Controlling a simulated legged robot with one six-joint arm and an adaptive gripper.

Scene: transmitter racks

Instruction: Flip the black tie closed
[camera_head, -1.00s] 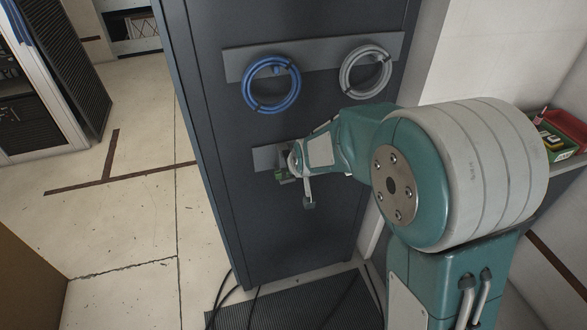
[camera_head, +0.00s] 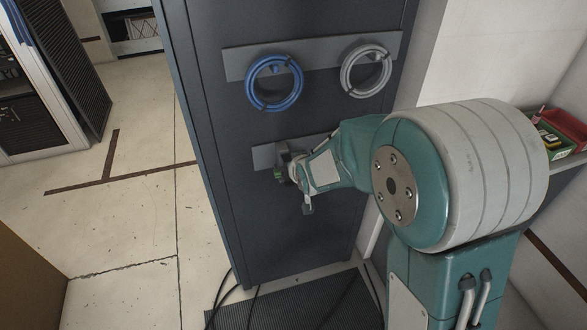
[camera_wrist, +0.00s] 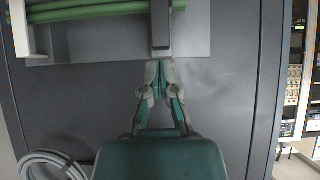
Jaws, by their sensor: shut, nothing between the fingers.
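The black tie (camera_wrist: 160,24) shows at the top of the wrist view as a dark upright strap beside the green cable (camera_wrist: 95,10), its lower end hanging down in front of the grey plate. My gripper (camera_wrist: 158,66) is shut and empty, its fingertips just below the tie's lower end. I cannot tell whether they touch it. In the head view the green cable (camera_head: 279,174) is a small patch beside my wrist, on the lower grey plate (camera_head: 264,157).
A blue cable coil (camera_head: 250,84) and a grey cable coil (camera_head: 346,75) hang on the upper plate of the dark cabinet (camera_head: 240,215). Black cables and a ribbed mat (camera_head: 290,308) lie at its foot. A red bin (camera_head: 568,125) stands on the right shelf.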

